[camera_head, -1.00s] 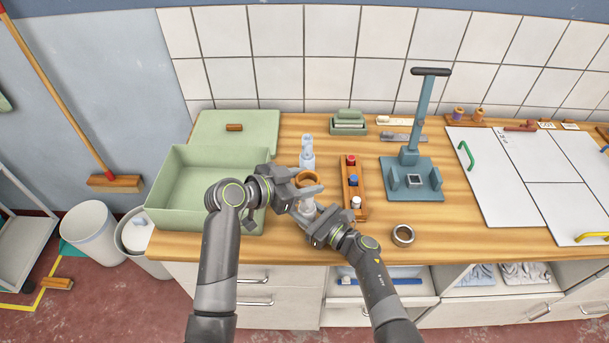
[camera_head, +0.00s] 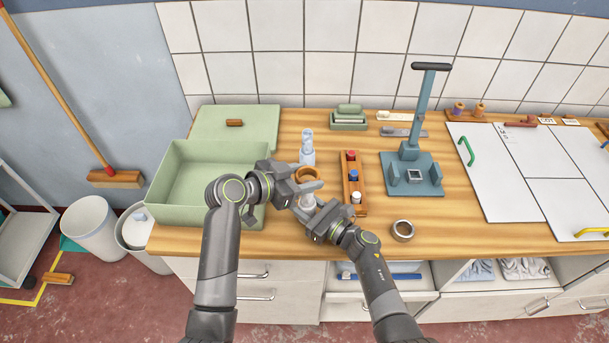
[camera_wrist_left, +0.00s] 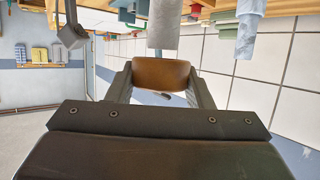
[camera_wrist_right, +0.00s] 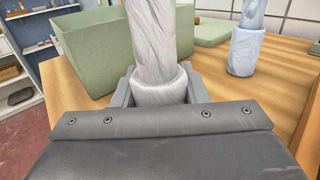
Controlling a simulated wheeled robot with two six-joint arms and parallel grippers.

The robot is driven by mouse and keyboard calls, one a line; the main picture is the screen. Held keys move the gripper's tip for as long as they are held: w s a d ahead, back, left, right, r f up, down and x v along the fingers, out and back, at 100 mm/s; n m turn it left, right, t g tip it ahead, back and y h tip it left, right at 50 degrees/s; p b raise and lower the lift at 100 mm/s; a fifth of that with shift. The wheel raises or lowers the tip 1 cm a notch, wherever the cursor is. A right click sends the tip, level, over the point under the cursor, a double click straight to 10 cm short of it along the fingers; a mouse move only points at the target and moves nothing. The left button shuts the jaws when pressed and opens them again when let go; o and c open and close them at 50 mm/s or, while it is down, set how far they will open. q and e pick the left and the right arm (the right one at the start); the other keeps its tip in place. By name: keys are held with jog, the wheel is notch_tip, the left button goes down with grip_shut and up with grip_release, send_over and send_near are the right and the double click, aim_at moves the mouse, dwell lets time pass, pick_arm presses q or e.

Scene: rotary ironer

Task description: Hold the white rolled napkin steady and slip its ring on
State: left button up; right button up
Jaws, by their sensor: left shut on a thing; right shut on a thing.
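The white rolled napkin (camera_wrist_right: 155,45) stands upright in the right wrist view, with a wider white cuff at its lower part. My right gripper (camera_head: 310,210) is shut on it there; the same napkin shows in the head view (camera_head: 307,202) just below the ring. The ring (camera_head: 307,174) is brown and round. My left gripper (camera_head: 306,179) is shut on it, and it shows between the fingers in the left wrist view (camera_wrist_left: 161,74). The napkin meets the ring's edge in that view; whether its tip is inside the ring I cannot tell.
A second, bluish-white roll (camera_head: 307,146) stands behind the ring. A wooden rack with coloured bottles (camera_head: 352,190) is close on the right. A green box (camera_head: 165,215) is on the left. A blue press (camera_head: 425,185) and a tape-like roll (camera_head: 403,230) stand farther right.

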aim_at(304, 204)
pick_arm(q)
jog(key=shift+f, duration=0.3)
dwell(0.5)
jog(key=shift+f, duration=0.6)
jog(key=shift+f, duration=0.4)
jog(key=shift+f, duration=1.1)
jog(key=o, duration=1.6)
